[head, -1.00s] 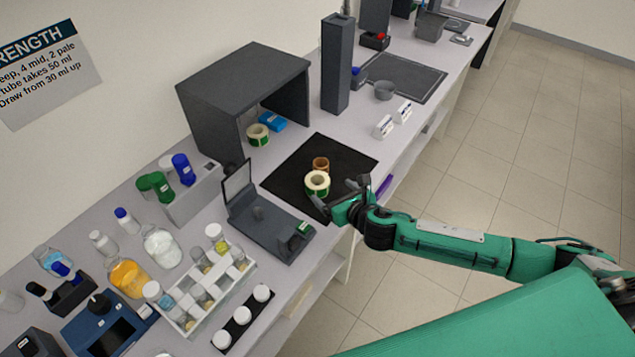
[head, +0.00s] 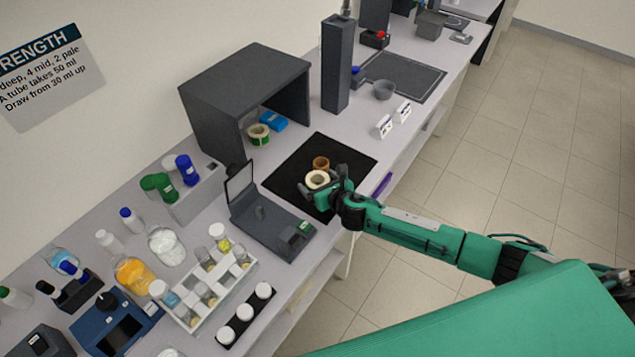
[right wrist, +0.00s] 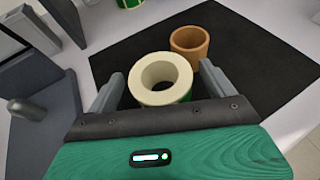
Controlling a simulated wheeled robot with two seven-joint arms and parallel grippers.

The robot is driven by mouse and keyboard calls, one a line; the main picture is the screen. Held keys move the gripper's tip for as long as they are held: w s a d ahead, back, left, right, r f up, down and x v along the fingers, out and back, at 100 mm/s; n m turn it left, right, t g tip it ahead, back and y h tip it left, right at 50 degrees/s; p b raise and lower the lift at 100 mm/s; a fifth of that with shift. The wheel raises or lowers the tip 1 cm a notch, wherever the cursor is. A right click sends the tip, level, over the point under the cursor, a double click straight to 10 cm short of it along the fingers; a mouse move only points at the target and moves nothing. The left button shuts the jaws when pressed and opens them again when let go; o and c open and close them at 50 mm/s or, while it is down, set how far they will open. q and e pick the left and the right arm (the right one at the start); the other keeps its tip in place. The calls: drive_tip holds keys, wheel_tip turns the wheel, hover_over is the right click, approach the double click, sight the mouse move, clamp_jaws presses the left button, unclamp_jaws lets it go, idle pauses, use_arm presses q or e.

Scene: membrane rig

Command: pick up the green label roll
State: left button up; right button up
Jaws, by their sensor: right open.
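A label roll with a cream top and green side (head: 310,180) stands on the black mat (head: 290,170), hole upward. My right gripper (head: 324,188) is open at the roll, coming from the front right. In the right wrist view the roll (right wrist: 160,97) sits between the two spread fingers (right wrist: 160,85), with a gap visible on each side. The gripper partly hides the roll's lower side. A second green-sided label roll (head: 258,141) sits at the mouth of the dark grey hood. My left gripper is not in view.
A brown ring (right wrist: 190,45) stands just behind the roll on the mat. A grey instrument with a raised lid (head: 270,228) is left of the mat. The dark hood (head: 245,85) and a tall grey column (head: 336,65) stand behind. The bench's front edge is close.

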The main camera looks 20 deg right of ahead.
drive_tip(key=c, duration=1)
